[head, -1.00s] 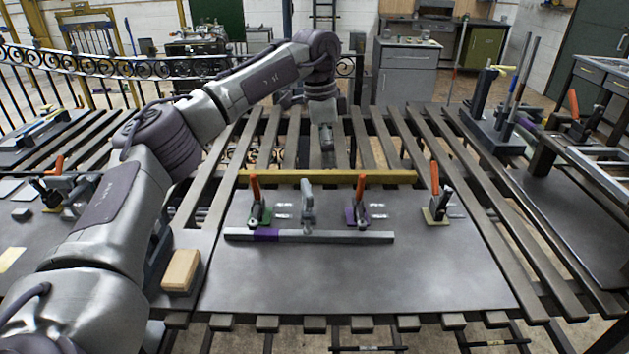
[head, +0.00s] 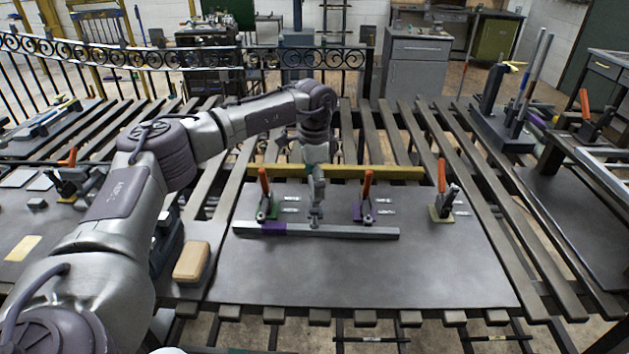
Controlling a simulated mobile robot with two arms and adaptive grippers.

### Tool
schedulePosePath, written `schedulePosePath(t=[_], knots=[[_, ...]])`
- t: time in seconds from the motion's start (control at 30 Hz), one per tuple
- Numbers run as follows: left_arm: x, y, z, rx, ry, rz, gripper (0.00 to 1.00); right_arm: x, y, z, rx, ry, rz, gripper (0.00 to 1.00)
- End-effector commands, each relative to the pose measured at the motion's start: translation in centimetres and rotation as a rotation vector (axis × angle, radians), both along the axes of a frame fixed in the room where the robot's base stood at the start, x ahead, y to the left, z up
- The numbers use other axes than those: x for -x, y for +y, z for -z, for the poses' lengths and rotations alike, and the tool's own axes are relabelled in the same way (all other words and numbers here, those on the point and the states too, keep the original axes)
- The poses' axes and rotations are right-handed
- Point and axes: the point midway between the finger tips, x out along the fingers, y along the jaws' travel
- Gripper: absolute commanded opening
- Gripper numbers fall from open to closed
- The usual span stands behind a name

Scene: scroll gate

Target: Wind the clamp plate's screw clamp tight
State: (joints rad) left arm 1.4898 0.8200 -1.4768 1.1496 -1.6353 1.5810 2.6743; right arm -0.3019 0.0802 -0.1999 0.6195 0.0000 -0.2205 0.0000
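The clamp plate (head: 350,275) is a dark steel sheet on the slatted bench. The grey screw clamp (head: 316,212) stands upright on it, between a green-based toggle clamp (head: 266,210) and a purple-based one (head: 364,208), with its foot at the metal bar (head: 345,232). My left gripper (head: 315,172) points down right above the screw clamp's top. It overlaps the top in the picture, so I cannot tell whether it touches. Its fingers are too small and hidden to show whether they are open. My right gripper is not in view.
A yellow-based toggle clamp (head: 441,206) stands at the plate's right. A yellow bar (head: 390,173) runs along the plate's back edge. A wooden block (head: 191,261) lies at the left. The toggle clamps' orange handles stand upright on both sides of my gripper. The plate's front is clear.

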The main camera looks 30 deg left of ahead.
Motion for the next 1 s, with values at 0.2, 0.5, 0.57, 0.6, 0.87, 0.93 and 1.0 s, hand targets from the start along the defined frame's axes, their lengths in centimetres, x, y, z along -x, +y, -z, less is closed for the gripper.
schedulePosePath(t=[0.2,0.5,0.57,0.6,0.87,0.93,1.0], knots=[[-0.01,-0.01,0.7,0.0,-0.001,0.001,1.0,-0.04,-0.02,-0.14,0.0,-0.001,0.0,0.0],[-0.02,-0.02,0.67,0.0,-0.001,0.001,0.78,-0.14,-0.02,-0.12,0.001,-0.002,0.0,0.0],[-0.02,-0.04,0.67,0.0,-0.001,0.001,0.68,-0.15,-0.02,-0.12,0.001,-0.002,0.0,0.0],[-0.02,-0.04,0.67,0.0,-0.001,0.001,0.62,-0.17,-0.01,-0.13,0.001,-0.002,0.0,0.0],[-0.02,-0.04,0.65,0.001,-0.001,0.01,0.48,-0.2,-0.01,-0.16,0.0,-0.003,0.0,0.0],[-0.03,-0.04,0.64,0.001,-0.001,0.022,0.48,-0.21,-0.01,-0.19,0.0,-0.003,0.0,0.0],[-0.02,-0.05,0.65,0.001,-0.001,0.044,0.48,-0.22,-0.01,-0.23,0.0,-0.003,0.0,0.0]])
